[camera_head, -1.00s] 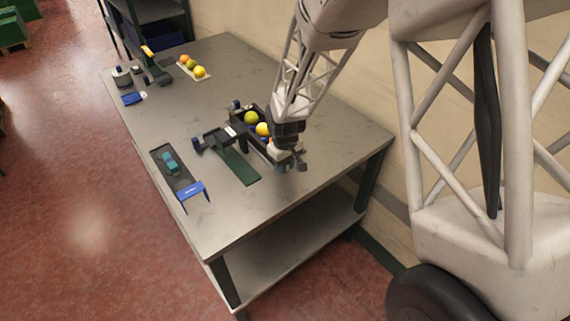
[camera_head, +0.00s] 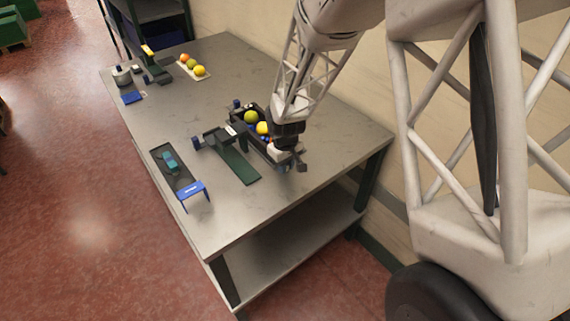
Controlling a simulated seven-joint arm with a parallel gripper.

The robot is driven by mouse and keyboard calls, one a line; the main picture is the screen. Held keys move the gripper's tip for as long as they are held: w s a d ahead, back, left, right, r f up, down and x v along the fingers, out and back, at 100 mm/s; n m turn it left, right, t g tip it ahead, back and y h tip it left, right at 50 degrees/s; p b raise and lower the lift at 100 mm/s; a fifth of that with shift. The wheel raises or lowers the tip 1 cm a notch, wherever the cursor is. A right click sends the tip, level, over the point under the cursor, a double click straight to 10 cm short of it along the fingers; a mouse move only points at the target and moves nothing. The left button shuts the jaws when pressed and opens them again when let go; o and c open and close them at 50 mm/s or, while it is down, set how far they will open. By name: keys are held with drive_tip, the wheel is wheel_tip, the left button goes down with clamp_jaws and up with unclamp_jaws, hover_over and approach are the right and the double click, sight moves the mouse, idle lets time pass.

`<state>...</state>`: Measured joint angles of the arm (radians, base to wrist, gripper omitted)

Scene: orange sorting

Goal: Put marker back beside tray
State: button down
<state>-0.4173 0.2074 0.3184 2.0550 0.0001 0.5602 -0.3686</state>
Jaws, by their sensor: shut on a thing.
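My gripper (camera_head: 292,162) is low over the right part of the table, at the near right end of a dark tray (camera_head: 277,157). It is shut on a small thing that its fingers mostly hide. I cannot make out clearly whether this is the marker, and no marker shows plainly elsewhere. The tray holds a green fruit (camera_head: 251,117), a yellow fruit (camera_head: 262,128) and small blue pieces (camera_head: 264,138). My wrist covers part of the tray.
A dark green strip (camera_head: 238,166) with a black device lies left of the tray. A dark flat tray with a teal block (camera_head: 170,160) and a blue stand (camera_head: 194,190) are at the left edge. Several fruits (camera_head: 191,65) sit at the back. The near table (camera_head: 255,210) is clear.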

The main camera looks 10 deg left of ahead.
drive_tip(key=shift+f, duration=0.3)
idle(0.4)
drive_tip(key=c, duration=0.5)
unclamp_jaws()
drive_tip(key=shift+r, duration=0.1)
drive_tip(key=shift+r, duration=3.9)
